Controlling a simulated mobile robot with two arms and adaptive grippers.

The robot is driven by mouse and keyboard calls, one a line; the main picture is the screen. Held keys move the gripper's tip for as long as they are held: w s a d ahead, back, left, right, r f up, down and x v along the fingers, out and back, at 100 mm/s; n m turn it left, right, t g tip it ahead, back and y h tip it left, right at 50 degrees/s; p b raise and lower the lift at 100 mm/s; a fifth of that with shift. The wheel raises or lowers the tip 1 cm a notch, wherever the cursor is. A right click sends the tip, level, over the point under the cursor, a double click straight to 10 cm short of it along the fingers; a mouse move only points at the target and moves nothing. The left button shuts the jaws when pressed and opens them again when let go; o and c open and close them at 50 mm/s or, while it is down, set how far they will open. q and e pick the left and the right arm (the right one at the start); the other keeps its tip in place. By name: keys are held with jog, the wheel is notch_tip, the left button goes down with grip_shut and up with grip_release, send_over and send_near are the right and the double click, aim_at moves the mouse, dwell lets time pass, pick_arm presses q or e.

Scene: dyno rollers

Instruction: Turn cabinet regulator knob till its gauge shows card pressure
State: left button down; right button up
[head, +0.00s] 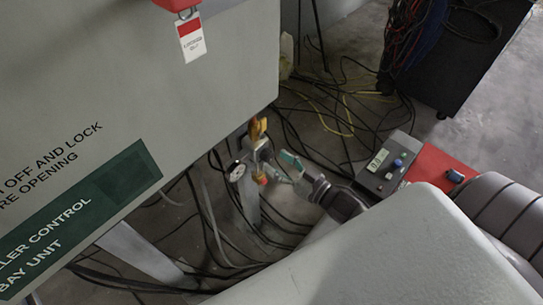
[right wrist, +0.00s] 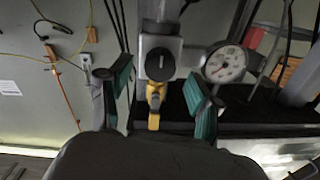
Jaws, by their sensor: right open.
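The regulator is a grey block under the grey cabinet (head: 190,80), with a round white gauge (head: 237,172) at its left. In the right wrist view, the block's front has a dark round knob (right wrist: 159,65) with a light mark, a yellow lever (right wrist: 155,105) below it and the gauge (right wrist: 224,63) to its right. The gauge needle is too small to read. My right gripper (head: 287,166) is open beside the regulator; in its wrist view, its green-tipped fingers (right wrist: 160,93) are spread left and right of the lever, below the knob, holding nothing. My left gripper is out of view. No pressure card is legible.
A red lockout piece with a white tag (head: 192,40) hangs on the cabinet. A control box (head: 385,163) with buttons and a red cart top (head: 440,165) are right of the gripper. Black and yellow cables (head: 320,110) lie on the floor. A black cabinet (head: 460,60) stands behind.

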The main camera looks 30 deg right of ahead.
aim_at(267, 155)
jog(key=shift+x, duration=1.35)
